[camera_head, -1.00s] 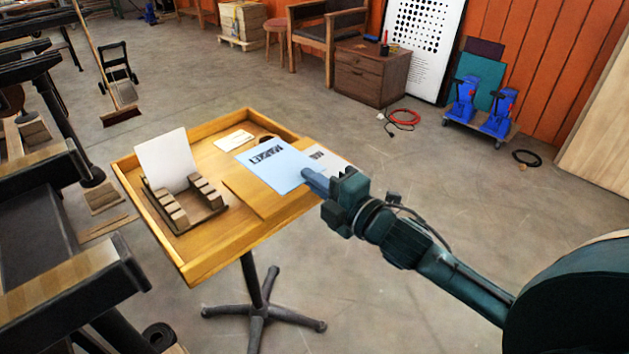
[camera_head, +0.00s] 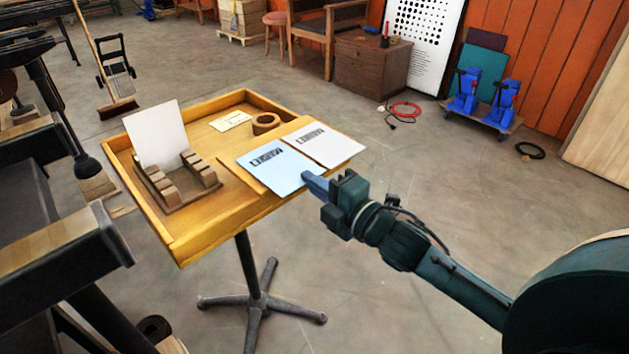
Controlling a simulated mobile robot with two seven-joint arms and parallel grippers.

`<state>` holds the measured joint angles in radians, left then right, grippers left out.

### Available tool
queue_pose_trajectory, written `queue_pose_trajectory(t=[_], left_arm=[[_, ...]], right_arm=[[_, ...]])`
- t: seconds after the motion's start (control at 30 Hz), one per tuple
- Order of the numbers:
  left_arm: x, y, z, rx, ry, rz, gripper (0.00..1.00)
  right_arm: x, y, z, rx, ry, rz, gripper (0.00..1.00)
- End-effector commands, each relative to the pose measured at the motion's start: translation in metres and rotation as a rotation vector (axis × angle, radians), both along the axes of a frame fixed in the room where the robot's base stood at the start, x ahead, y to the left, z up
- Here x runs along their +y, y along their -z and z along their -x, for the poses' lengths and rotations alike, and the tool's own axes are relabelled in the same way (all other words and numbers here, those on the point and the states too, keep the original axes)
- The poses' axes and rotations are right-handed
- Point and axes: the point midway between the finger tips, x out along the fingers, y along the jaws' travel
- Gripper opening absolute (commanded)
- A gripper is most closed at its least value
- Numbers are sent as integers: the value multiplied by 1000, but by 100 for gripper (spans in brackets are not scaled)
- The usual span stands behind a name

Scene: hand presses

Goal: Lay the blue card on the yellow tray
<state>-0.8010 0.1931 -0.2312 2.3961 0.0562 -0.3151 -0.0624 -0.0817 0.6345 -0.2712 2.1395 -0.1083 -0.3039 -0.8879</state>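The blue card (camera_head: 272,169) is a pale blue sheet with dark print. It is over the flat yellowish board (camera_head: 252,184) on the right part of the rimmed yellow-wood tray top (camera_head: 215,236). My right gripper (camera_head: 316,184) reaches in from the right. Its blue-grey fingers are close together at the card's near right corner and look shut on it. Whether the card touches the board all over I cannot tell. A white card (camera_head: 326,145) with similar print lies just right of the blue card. My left gripper is not in view.
On the tray top stand a wooden slotted holder (camera_head: 178,184) with a blank white sheet (camera_head: 157,134), a small label card (camera_head: 230,121) and a brown ring (camera_head: 266,122). A dark machine (camera_head: 60,240) stands at the left. The floor to the right is mostly clear.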

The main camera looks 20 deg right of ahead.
Motion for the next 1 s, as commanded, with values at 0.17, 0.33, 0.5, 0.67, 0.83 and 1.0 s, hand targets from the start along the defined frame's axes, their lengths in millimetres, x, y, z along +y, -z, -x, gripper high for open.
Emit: queue_pose_trajectory(t=[0.17,0.33,0.5,0.67,0.83,1.0], left_arm=[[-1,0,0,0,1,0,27],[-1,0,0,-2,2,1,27],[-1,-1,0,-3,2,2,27],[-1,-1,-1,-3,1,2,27],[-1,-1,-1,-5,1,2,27],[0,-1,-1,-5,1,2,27]], right_arm=[[0,0,0,0,0,0,0],[0,0,0,0,0,0,0],[0,0,0,0,0,0,15],[0,0,0,0,0,0,27],[0,0,0,0,0,0,29],[0,0,0,0,0,0,33]])
